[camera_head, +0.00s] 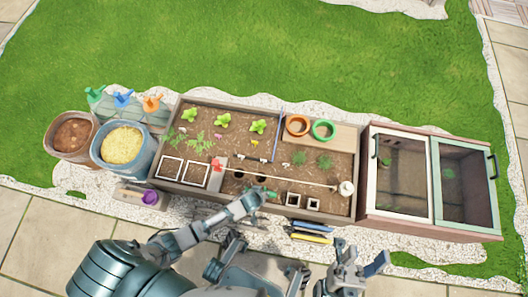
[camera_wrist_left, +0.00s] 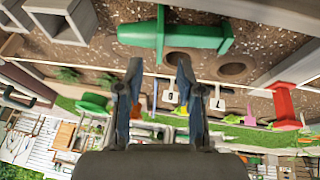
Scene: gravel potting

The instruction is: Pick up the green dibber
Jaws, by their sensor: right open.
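The green dibber (camera_wrist_left: 180,36) lies in the upper middle of the left wrist view, a thick green shaft with a crosspiece, over brown soil with dark holes. In the head view only a small green part (camera_head: 271,194) shows beside my left gripper (camera_head: 259,190), at the planter's front. In the left wrist view my left gripper (camera_wrist_left: 157,68) has its two fingers apart, with nothing between them. The dibber appears just past the fingertips; contact cannot be told. My right gripper (camera_head: 350,261) is open and empty in front of the planter, at lower right.
The wooden planter (camera_head: 335,146) holds seedlings, a red-topped object (camera_head: 217,164) and a thin pole (camera_head: 290,179). Orange (camera_head: 289,124) and green (camera_head: 323,122) rings lie at its back. A cold frame (camera_head: 479,214) stands right; buckets (camera_head: 149,159) stand left. Hand tools (camera_head: 310,238) lie in front.

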